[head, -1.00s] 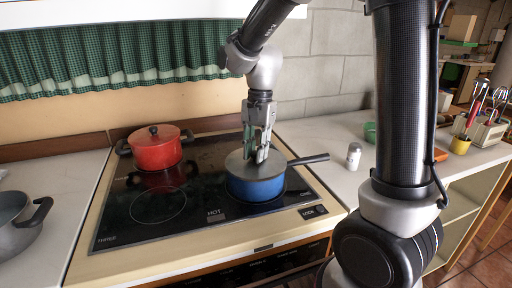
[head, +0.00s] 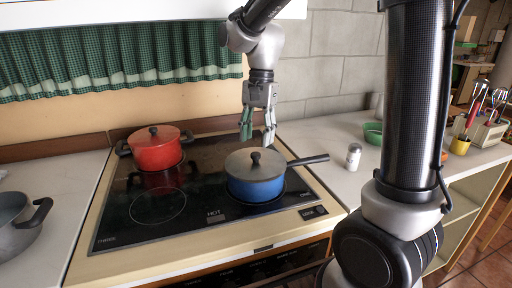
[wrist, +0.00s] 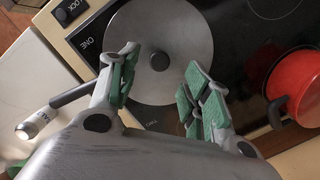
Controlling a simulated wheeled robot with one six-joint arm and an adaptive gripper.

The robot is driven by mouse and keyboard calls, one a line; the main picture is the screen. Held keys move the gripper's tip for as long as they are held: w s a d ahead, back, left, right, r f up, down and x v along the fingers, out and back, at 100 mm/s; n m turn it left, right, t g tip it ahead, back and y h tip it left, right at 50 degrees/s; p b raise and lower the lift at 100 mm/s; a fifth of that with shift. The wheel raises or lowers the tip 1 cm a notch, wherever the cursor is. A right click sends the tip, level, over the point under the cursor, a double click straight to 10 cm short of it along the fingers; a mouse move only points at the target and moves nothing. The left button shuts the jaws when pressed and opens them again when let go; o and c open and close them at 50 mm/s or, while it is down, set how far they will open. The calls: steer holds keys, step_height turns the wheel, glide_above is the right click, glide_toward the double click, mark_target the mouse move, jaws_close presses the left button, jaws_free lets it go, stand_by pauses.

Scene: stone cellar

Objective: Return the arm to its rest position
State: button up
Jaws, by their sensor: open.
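My gripper (head: 258,124) is open and empty in the head view, above and slightly behind the lidded blue saucepan. Its green-padded fingers (wrist: 158,88) are spread apart in the wrist view, with the pan's grey lid (wrist: 172,30) beyond them. The blue saucepan (head: 256,190) stands on the front right of the black hob, its lid on and its dark knob (head: 255,158) free. Its long handle (head: 308,160) points right. My gripper does not touch the pan.
A red lidded pot (head: 155,150) stands at the back left of the hob (head: 200,222). A grey pot (head: 15,225) stands on the left counter. A white shaker (head: 353,156) and a green bowl (head: 373,133) are on the right counter. A green curtain (head: 120,60) hangs behind.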

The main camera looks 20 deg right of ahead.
steer(key=shift+w+d+r, duration=0.1)
steer(key=shift+d+r, duration=0.05)
steer(key=shift+r, duration=1.1)
